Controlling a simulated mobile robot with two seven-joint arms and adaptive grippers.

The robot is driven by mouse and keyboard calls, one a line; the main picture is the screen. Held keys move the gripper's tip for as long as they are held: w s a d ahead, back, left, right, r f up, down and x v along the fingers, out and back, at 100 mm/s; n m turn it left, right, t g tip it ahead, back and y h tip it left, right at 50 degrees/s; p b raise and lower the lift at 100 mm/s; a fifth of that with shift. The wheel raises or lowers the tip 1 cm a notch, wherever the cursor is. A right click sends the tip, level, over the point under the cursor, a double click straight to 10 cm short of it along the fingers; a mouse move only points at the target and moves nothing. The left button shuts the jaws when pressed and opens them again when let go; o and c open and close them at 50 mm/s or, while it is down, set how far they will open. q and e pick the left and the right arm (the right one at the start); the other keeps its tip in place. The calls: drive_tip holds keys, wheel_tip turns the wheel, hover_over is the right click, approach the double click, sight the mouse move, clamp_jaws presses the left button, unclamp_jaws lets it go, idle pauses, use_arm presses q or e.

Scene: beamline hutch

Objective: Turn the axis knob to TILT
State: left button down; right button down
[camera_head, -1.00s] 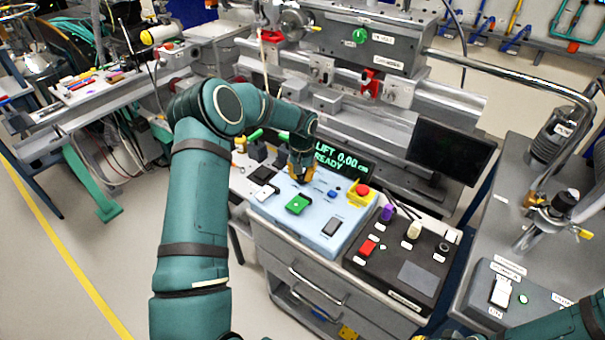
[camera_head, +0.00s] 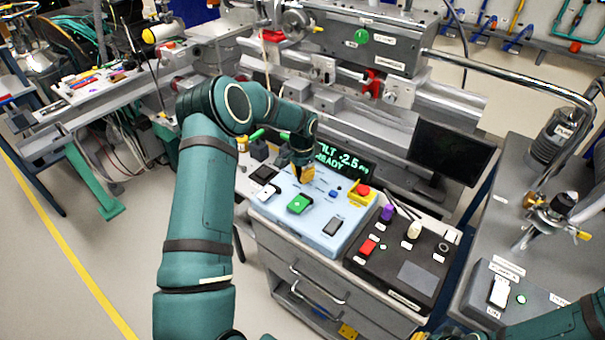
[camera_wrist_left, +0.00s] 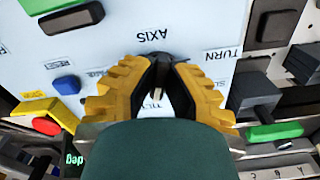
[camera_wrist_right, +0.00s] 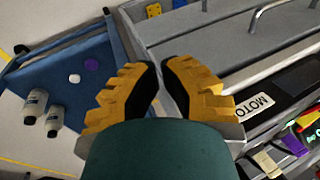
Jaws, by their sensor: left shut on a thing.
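The axis knob (camera_wrist_left: 158,88) is a small dark knob on the pale blue control box (camera_head: 331,251), seen upside down in the left wrist view below its AXIS label (camera_wrist_left: 153,34). My left gripper (camera_head: 304,172) comes down onto it with yellow fingers shut around it; it also shows in the left wrist view (camera_wrist_left: 162,65). Lettering below the knob is partly hidden by my fingers.
The box also bears a green button (camera_head: 300,204), a blue button (camera_head: 333,193) and a red emergency stop (camera_head: 362,189). A black control box (camera_head: 400,262) stands to the right. A dark monitor (camera_head: 450,153) is behind it.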

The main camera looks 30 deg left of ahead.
use_arm(q)
drive_tip(key=shift+s+f, duration=0.1)
drive_tip(key=shift+f, duration=0.05)
idle(0.3)
drive_tip(key=c, duration=1)
unclamp_jaws()
wheel_tip(320, 180, up, 12)
drive_tip(key=shift+r, duration=0.1)
